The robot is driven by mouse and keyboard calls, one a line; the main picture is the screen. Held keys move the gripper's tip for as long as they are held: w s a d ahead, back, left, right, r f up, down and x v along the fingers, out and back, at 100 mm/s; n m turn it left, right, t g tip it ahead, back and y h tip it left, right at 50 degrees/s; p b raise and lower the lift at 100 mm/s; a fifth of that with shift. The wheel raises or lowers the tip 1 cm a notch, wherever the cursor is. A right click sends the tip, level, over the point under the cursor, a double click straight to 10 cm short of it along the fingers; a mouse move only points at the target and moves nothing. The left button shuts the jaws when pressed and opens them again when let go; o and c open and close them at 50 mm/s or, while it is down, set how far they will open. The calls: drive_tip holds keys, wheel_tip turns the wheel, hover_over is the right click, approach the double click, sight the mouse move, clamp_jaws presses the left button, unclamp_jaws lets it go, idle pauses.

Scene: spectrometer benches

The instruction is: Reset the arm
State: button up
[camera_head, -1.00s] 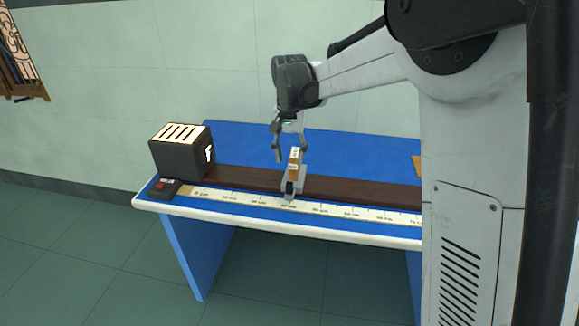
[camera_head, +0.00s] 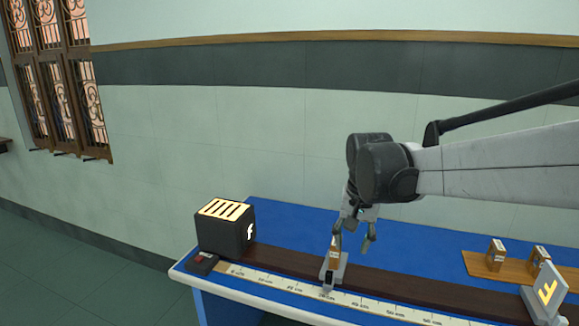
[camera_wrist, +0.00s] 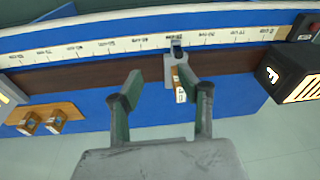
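My gripper (camera_head: 353,243) hangs above the blue bench, below my arm's dark wrist. In the wrist view my gripper (camera_wrist: 160,88) has its two fingers spread apart, with nothing between the tips. A small grey holder (camera_head: 327,279) stands on the dark rail and bears a brown block (camera_head: 334,251) with a white label. In the head view the left finger overlaps the top of this block; whether they touch cannot be told. In the wrist view the holder (camera_wrist: 175,62) lies beyond the right fingertip, which partly covers the block.
A black lamp box (camera_head: 226,233) with glowing slots stands at the bench's left end, beside a small dark switch box (camera_head: 202,262). A ruler (camera_head: 285,287) runs along the front. A wooden board (camera_head: 478,269) with two blocks and a grey screen (camera_head: 548,289) are at right.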

drive_tip(key=s+d+f+n+t, duration=0.1)
drive_tip(key=s+d+t, duration=0.1)
drive_tip(key=s, duration=0.9)
drive_tip(key=s+d+n+t, duration=0.2)
drive_tip(key=s+d+t, duration=0.1)
drive_tip(key=s, duration=0.9)
drive_tip(key=shift+f, duration=0.35)
